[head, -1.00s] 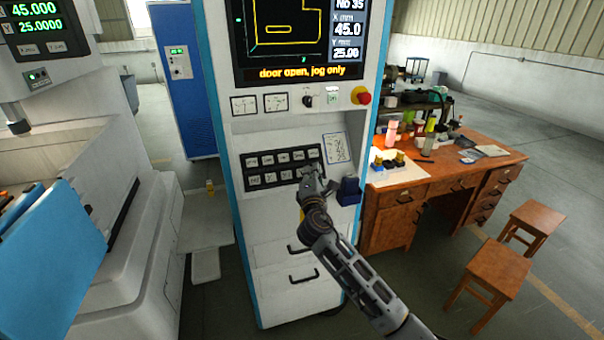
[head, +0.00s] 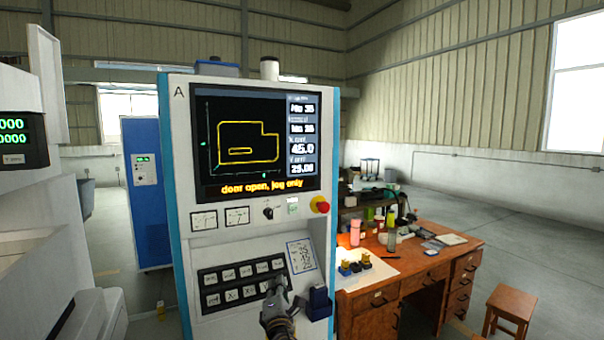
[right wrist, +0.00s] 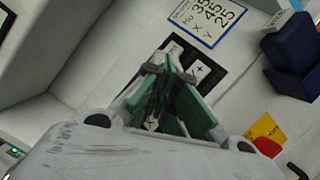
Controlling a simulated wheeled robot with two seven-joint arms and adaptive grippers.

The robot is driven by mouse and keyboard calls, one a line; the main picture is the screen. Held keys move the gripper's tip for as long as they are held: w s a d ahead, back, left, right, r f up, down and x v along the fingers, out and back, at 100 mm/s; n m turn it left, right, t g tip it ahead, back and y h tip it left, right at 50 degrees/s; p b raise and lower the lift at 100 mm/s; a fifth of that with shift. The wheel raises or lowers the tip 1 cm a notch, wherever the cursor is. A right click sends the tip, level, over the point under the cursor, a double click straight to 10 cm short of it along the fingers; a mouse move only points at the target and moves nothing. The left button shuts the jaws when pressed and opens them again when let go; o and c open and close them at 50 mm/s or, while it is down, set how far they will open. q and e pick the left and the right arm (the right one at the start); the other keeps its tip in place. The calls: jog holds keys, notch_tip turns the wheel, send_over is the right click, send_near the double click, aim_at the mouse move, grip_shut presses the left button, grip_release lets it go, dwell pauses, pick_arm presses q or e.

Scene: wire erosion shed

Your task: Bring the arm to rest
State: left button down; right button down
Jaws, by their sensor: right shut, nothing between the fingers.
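My right gripper (head: 275,288) is at the lower middle of the head view, in front of the lower right part of the black key panel (head: 240,285) on the control cabinet. In the right wrist view the gripper (right wrist: 168,75) shows its green-lined fingers closed together and pointing at the keys (right wrist: 200,72). Nothing shows between the fingers. Whether the fingertips touch a key I cannot tell. Most of my right arm is below the head view's edge. My left gripper is in neither view.
The cabinet screen (head: 255,145) reads "door open, jog only". A red stop knob (head: 321,205) and a dark blue holder (head: 319,302) are on the cabinet's right side. A wooden desk (head: 420,278) with bottles and a stool (head: 508,305) stand to the right. Open floor lies beyond.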

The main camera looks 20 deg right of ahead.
dwell(0.7)
notch_tip(320, 180, down, 28)
jog(key=s+d+m+g+y, duration=0.2)
jog(key=s+m+g, duration=0.1)
jog(key=g, duration=0.2)
jog(key=s+f+m+g, duration=0.15)
jog(key=s+f, duration=0.25)
jog(key=f, duration=0.4)
jog(key=s+d+f+m+g+y, duration=0.15)
jog(key=s+f, duration=0.25)
jog(key=f, duration=0.4)
jog(key=s+a+f+m+g, duration=0.1)
jog(key=s+f+g, duration=0.1)
jog(key=s+f, duration=0.45)
jog(key=s+d+f+m+g, duration=0.1)
jog(key=s+f+m+g, duration=0.3)
jog(key=s+f, duration=1.45)
jog(key=s+f+m+g, duration=0.2)
jog(key=s+f+m, duration=0.1)
jog(key=s, duration=1.1)
jog(key=s+f+m+g+y, duration=0.1)
jog(key=s+f+m, duration=0.2)
jog(key=s, duration=1.1)
notch_tip(320, 180, down, 3)
jog(key=shift+s+d+r+m+g, duration=0.2)
jog(key=shift+d+m+g, duration=0.1)
jog(key=shift+g, duration=0.1)
jog(key=shift+y, duration=0.25)
